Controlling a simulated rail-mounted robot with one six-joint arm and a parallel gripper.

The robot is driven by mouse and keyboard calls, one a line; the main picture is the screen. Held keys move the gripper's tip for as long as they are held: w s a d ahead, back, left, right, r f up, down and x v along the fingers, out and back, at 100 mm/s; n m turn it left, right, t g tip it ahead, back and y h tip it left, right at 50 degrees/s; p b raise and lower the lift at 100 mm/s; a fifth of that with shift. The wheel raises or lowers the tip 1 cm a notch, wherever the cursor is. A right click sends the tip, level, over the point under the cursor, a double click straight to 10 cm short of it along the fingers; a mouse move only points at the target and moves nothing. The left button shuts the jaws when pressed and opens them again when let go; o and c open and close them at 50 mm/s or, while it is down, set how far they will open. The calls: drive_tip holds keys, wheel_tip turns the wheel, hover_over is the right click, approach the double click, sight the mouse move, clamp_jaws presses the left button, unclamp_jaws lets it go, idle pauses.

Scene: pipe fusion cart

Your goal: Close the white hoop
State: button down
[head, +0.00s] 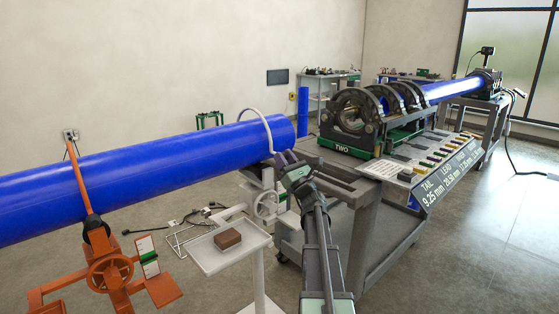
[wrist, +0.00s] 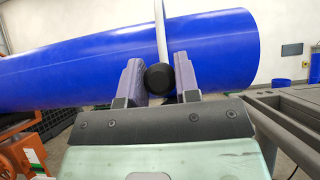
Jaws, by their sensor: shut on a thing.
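The white hoop (head: 257,109) arches over the top of the blue pipe (head: 150,168) near its right end, and its near side comes down in front of the pipe. In the wrist view the hoop (wrist: 160,25) runs down to a round black knob (wrist: 160,78). My gripper (head: 284,161) is at the hoop's lower near end, and in the wrist view its two fingers (wrist: 160,82) flank the knob and are shut on it. The white clamp stand (head: 266,206) with a handwheel is below the pipe's right end. My gripper partly hides the hoop's end in the head view.
An orange pipe stand (head: 110,272) with its own handwheel is at the left. A white tray (head: 232,254) holding a brown block (head: 227,239) stands left of my arm. The grey cart (head: 372,228) with the fusion machine (head: 366,118) is close on the right.

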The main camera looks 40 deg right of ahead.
drive_tip(key=shift+f, duration=0.1)
drive_tip(key=c, duration=0.8)
unclamp_jaws()
drive_tip(key=shift+c, duration=0.2)
drive_tip(key=b+v, duration=0.6)
drive_tip(key=v, duration=0.4)
drive_tip(key=shift+s+f+b, duration=0.25)
drive_tip(key=shift+s+b, duration=0.05)
drive_tip(key=shift+b, duration=0.05)
